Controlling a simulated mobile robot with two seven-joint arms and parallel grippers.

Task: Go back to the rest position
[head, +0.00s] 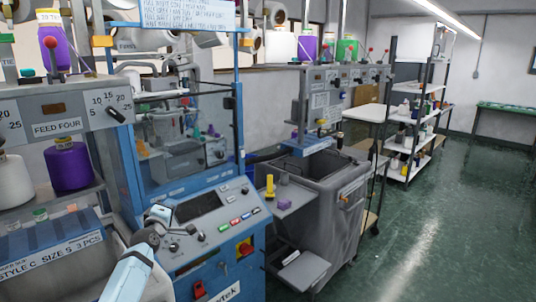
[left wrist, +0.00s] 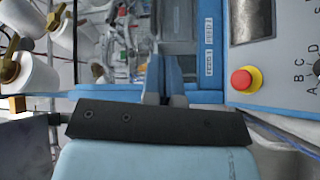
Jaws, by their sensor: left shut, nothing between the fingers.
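My left arm comes in at the bottom of the head view, in front of the blue knitting machine's control panel (head: 205,238). My left gripper (head: 160,214) is small there, close to the left part of that panel. In the left wrist view the black gripper base and the two short grey fingers (left wrist: 165,99) show; the fingers are shut with nothing between them. My right gripper is in neither view.
A red emergency button (left wrist: 243,80) on a yellow base is near the fingers in the left wrist view. White yarn cones (left wrist: 32,75) are at left. A grey bin (head: 345,205) stands right of the machine. Green floor (head: 440,235) is open at right.

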